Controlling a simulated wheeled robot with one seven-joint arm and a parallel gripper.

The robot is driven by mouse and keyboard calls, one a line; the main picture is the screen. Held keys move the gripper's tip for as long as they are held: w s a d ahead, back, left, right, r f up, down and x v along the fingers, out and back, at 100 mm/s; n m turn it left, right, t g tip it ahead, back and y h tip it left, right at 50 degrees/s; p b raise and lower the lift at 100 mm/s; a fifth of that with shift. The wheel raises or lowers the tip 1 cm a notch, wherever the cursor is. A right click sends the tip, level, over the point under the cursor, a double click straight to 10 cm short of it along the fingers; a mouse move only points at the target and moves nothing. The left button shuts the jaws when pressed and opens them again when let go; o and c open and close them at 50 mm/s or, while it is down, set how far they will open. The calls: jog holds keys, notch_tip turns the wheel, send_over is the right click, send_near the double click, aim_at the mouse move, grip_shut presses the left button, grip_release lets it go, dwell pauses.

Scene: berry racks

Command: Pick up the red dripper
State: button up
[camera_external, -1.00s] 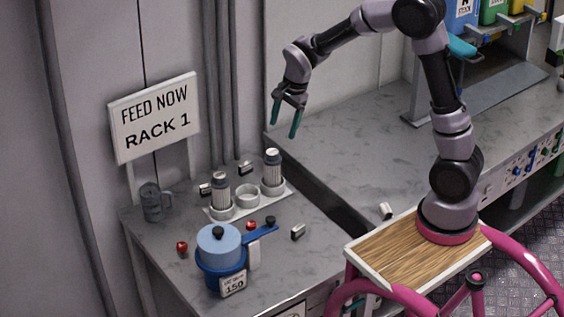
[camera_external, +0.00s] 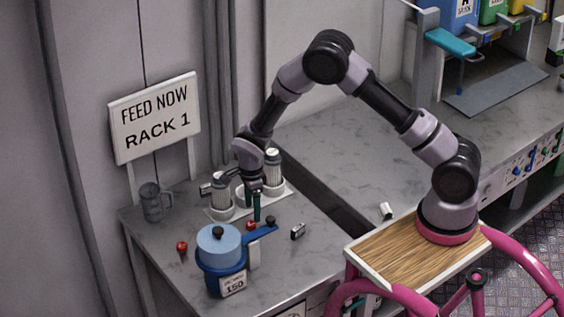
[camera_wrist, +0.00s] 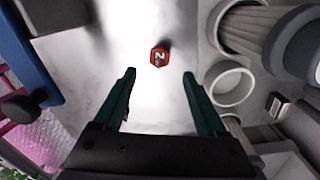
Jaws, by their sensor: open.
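A small red dripper (camera_wrist: 159,56) with a white number 2 on it stands on the grey table in the wrist view, just beyond my fingertips and roughly centred between them. In the outside view a small red piece (camera_external: 250,225) sits beside the blue pot, just below my gripper (camera_external: 253,208), partly hidden. A second red piece (camera_external: 181,246) lies left of the pot. My gripper (camera_wrist: 158,74) points down, open and empty, with its green fingers apart. I cannot tell exactly how high the fingertips are above the table.
A blue pot (camera_external: 222,280) with a blue handle (camera_external: 262,231) stands close in front. A white holder (camera_external: 286,191) with grey-white cylinders is just behind my gripper. A grey mug (camera_external: 150,203) stands at left, a small block (camera_external: 298,231) at right. The table front right is clear.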

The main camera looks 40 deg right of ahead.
aim_at(250, 225)
jog(key=shift+a+f, duration=0.2)
jog(key=shift+f, duration=1.2)
jog(key=shift+a+f, duration=0.2)
jog(key=shift+f, duration=1.15)
grip_shut()
